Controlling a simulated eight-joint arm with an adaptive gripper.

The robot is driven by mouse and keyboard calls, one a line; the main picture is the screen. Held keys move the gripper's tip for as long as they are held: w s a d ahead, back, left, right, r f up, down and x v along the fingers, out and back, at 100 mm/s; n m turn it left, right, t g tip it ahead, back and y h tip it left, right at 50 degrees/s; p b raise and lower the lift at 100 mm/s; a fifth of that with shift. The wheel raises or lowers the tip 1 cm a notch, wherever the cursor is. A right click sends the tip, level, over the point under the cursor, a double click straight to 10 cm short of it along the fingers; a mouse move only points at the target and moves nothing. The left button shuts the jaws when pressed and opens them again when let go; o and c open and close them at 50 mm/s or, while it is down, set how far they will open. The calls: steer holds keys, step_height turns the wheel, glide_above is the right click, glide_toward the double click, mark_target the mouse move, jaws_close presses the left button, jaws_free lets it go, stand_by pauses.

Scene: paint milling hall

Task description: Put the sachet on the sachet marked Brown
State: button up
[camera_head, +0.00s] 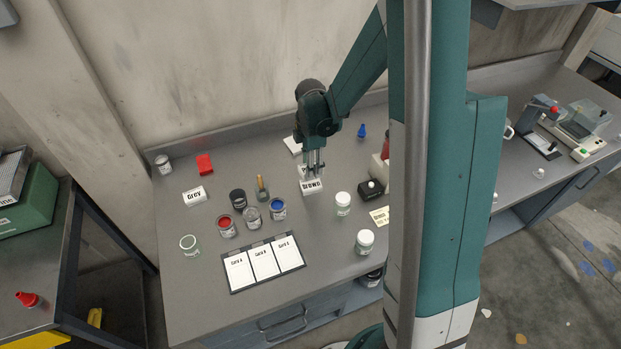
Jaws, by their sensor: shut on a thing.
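A white sachet marked Brown (312,187) is near the middle of the bench, its dark lettering facing me. My gripper (314,172) points straight down right at it, with the fingers close together and shut on a white sachet. I cannot tell whether the held sachet is a separate one on top of the Brown one or the marked one itself; the fingers hide part of the white top. Another white sachet, marked Grey (194,196), is apart at the left of the bench.
Open paint tins, red (225,226) and blue (278,209), and a dark jar (238,199) stand left of my gripper. A white-lidded jar (343,204) and a black box (371,190) are to its right. A card board (263,262) lies in front. A white pad (292,146) lies behind.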

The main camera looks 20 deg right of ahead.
mark_target(310, 184)
steer(key=shift+f, duration=0.95)
steer(key=shift+f, duration=2.05)
steer(key=shift+f, duration=0.15)
steer(key=o, duration=0.9)
steer(key=shift+r, duration=0.25)
steer(key=shift+r, duration=5.9)
